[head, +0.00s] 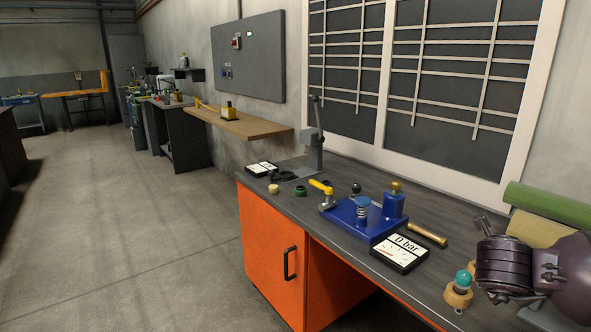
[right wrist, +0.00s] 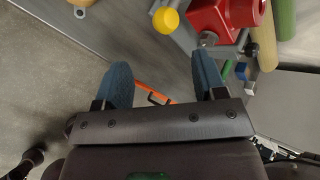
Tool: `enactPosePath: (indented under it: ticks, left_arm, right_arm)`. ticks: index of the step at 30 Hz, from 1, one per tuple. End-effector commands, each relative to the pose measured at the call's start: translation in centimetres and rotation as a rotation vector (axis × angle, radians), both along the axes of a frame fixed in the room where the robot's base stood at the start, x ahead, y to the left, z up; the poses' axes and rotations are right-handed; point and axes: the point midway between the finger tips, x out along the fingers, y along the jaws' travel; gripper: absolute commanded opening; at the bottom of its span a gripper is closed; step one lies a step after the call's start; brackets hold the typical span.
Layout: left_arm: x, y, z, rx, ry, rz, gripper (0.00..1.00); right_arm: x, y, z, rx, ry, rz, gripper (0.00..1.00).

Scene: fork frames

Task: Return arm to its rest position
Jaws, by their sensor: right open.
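My right arm (head: 540,268) comes in from the right edge of the head view, above the near right end of the grey workbench (head: 300,208). Its gripper fingers cannot be made out in the head view. In the right wrist view my right gripper (right wrist: 161,62) shows two blue fingers spread wide apart with nothing between them. My left arm and gripper are not in view.
The bench carries a blue valve block (head: 348,218), a "0 bar" gauge (head: 400,254), a brass-coloured rod (head: 428,235), a teal-topped piece (head: 463,279) and a lever press (head: 313,145). Floor at left is clear.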

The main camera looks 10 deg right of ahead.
Motion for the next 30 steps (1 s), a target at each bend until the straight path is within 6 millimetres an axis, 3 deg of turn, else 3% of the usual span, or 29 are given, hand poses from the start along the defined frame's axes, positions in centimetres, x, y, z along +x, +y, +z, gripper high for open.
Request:
enactPosePath:
  ticks: [4, 8, 14, 18, 24, 30]
  left_arm:
    - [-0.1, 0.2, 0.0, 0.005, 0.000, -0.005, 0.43]
    - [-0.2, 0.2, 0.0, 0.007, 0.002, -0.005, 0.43]
    - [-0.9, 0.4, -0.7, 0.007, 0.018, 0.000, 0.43]
    - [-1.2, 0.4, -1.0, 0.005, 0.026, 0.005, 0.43]
    - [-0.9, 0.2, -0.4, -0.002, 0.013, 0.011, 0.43]
    - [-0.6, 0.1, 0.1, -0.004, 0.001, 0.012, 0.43]
  right_arm:
    - [1.0, 2.2, -1.5, 0.115, 0.063, 0.164, 0.64]
    - [1.3, 5.9, -3.6, 0.334, 0.143, 0.340, 0.64]
    - [1.4, 14.0, -4.6, 0.767, 0.165, 0.572, 0.64]
    - [0.7, 19.8, -4.0, 1.104, 0.112, 0.667, 0.64]
    - [0.4, 25.9, -1.3, 1.589, -0.063, 0.663, 0.64]
    - [1.3, 27.8, 1.4, 2.022, -0.333, 0.450, 0.64]
